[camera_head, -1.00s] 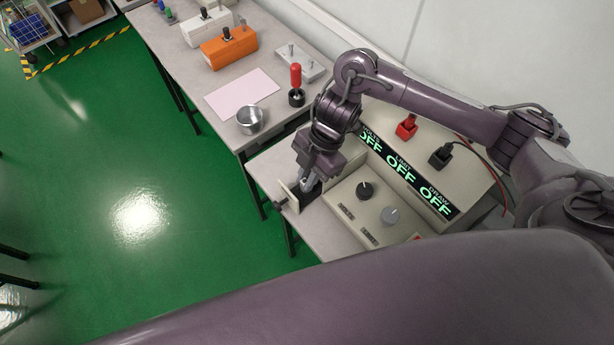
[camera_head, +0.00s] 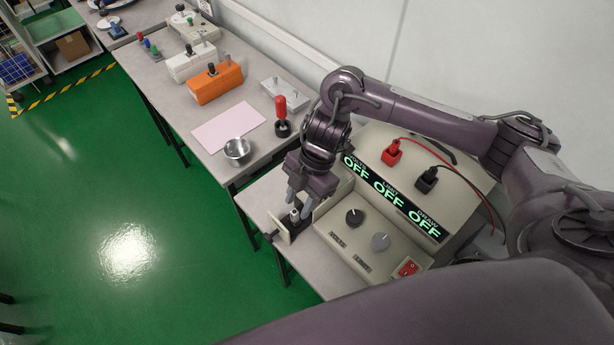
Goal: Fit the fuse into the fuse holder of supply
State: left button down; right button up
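The supply (camera_head: 365,225) is a beige bench unit with a display reading OFF in three places, two knobs and a red switch. At its left end is the black fuse holder (camera_head: 296,226), with a small cream panel (camera_head: 279,230) standing beside it. A small pale piece, seemingly the fuse (camera_head: 295,214), shows upright at the holder; how deep it sits I cannot tell. My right gripper (camera_head: 299,206) is just above the holder, pointing down. Its fingers look spread, one on each side of the pale piece. My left gripper is out of view.
A red plug (camera_head: 392,151) and a black plug (camera_head: 427,180) with cables stand on the supply. On the bench behind are a metal cup (camera_head: 237,149), a red-handled tool (camera_head: 281,112), a pink sheet (camera_head: 229,127) and an orange tester (camera_head: 215,83). The wall is close behind.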

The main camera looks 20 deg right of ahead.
jog(key=p+v, duration=0.1)
jog(key=v, duration=0.8)
jog(key=shift+r, duration=0.25)
jog(key=shift+s+d+f, duration=0.1)
